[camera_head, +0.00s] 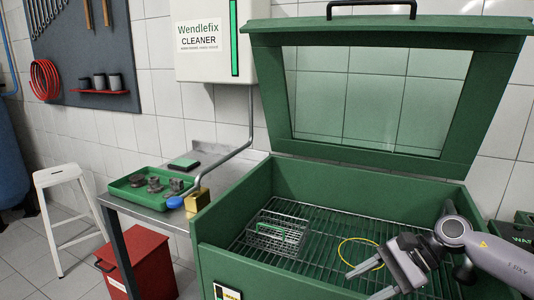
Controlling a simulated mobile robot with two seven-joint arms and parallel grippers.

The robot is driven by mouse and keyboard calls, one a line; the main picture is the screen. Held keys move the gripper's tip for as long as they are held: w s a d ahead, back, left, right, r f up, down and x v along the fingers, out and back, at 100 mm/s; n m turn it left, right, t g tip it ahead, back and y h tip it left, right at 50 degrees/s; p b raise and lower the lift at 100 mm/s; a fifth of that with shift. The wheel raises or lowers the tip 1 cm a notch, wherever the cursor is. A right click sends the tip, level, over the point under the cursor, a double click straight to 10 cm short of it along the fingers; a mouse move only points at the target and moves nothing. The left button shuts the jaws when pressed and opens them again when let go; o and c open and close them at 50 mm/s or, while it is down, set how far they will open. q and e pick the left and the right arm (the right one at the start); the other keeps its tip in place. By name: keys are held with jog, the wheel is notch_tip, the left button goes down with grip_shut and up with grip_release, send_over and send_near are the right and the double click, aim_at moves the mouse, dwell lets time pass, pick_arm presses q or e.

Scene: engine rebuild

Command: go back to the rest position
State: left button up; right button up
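My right gripper (372,281) reaches in from the right over the open green parts washer (222,257). Its two fingers are spread apart with nothing between them. A wire basket (275,237) with a green handle sits on the washer's rack, to the left of the gripper and apart from it. A yellow ring (342,246) lies on the rack behind the fingertips, partly hidden by the gripper. My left gripper is not in view.
The washer's windowed lid (360,165) stands raised. At left, a metal table (152,213) bears a green tray (122,189) of dark parts. A blue-ended lever (175,202) on a pipe is beside it. A red cabinet (140,262) and white stool (67,175) stand lower left.

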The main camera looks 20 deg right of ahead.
jog(key=a+f+m+t+y+p, duration=0.3)
jog(key=a+m+t, duration=0.85)
jog(key=m, duration=1.25)
jog(key=s+f+m+g+h, duration=0.2)
jog(key=s+f+m+h, duration=0.3)
jog(key=m, duration=1)
jog(key=s+f+m+g+h, duration=0.2)
jog(key=s+f+m+h, duration=0.3)
jog(key=s+f+m, duration=0.5)
jog(key=f+m, duration=0.1)
jog(key=m, duration=0.4)
jog(key=shift+f+m+h, duration=0.25)
jog(key=shift+m+h, duration=0.05)
jog(key=shift+m, duration=0.1)
jog(key=shift+s+d, duration=0.1)
